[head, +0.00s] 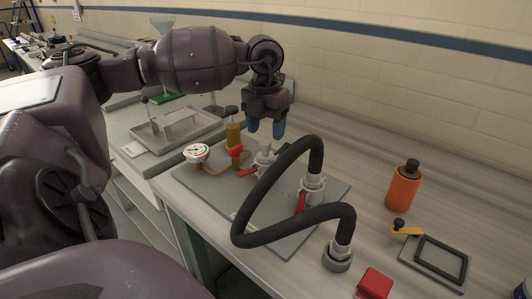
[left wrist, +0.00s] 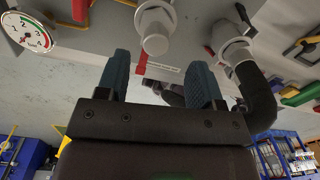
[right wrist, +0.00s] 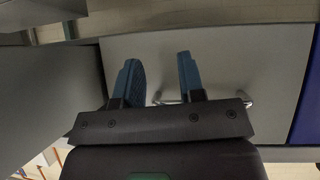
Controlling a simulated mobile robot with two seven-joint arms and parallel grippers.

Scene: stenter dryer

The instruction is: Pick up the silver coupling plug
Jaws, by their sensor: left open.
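My left gripper (head: 265,128) is open, fingers pointing down, over a silver fitting (head: 264,157) on the grey plate (head: 240,208). In the left wrist view the silver fitting (left wrist: 155,35) shows a rounded end near the gap between the open fingertips (left wrist: 160,62); the fingers do not grip it. A black hose (head: 262,195) joins a second silver fitting (head: 312,186). Its other end carries a silver-grey coupling (head: 338,254) on the bench. I cannot tell for certain which of these is the coupling plug. My right gripper (right wrist: 157,60) is open and empty.
A pressure gauge (head: 196,153) and brass fitting (head: 233,135) stand left of the silver fitting. An orange bottle (head: 403,187), black frame (head: 441,256) and red block (head: 374,283) are to the right. A grey panel with a handle (right wrist: 200,98) faces my right gripper.

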